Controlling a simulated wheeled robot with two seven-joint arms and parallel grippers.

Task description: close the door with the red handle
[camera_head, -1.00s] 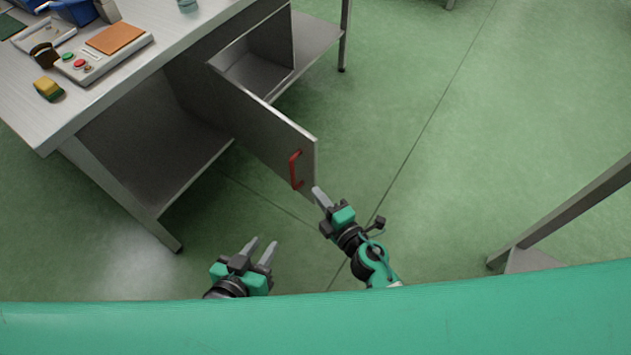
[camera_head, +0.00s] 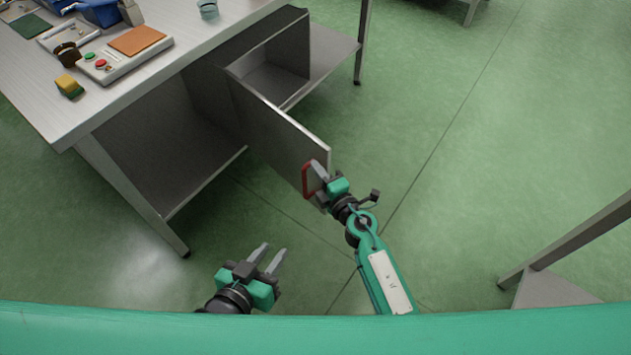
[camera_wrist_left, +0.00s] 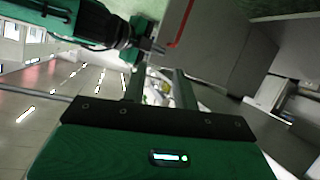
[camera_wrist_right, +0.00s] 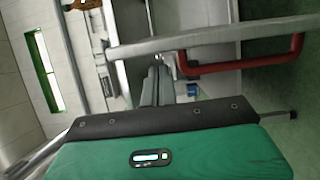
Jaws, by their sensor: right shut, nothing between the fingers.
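The grey metal door (camera_head: 275,135) stands swung open from the cabinet under the workbench. Its red handle (camera_head: 306,181) is near the free edge, and the handle also shows in the right wrist view (camera_wrist_right: 250,67) and the left wrist view (camera_wrist_left: 181,24). My right gripper (camera_head: 318,170) is shut and empty at the free edge, close beside the handle and overlapping part of it in the head view. Whether it touches the door or handle I cannot tell. My left gripper (camera_head: 273,258) is open and empty, low in the head view and apart from the door.
The cabinet (camera_head: 275,75) is open beside the door, under the workbench (camera_head: 70,115). A control box (camera_head: 125,55) and a yellow-green block (camera_head: 69,86) lie on top. A metal leg (camera_head: 570,243) stands at right. Green floor is free between.

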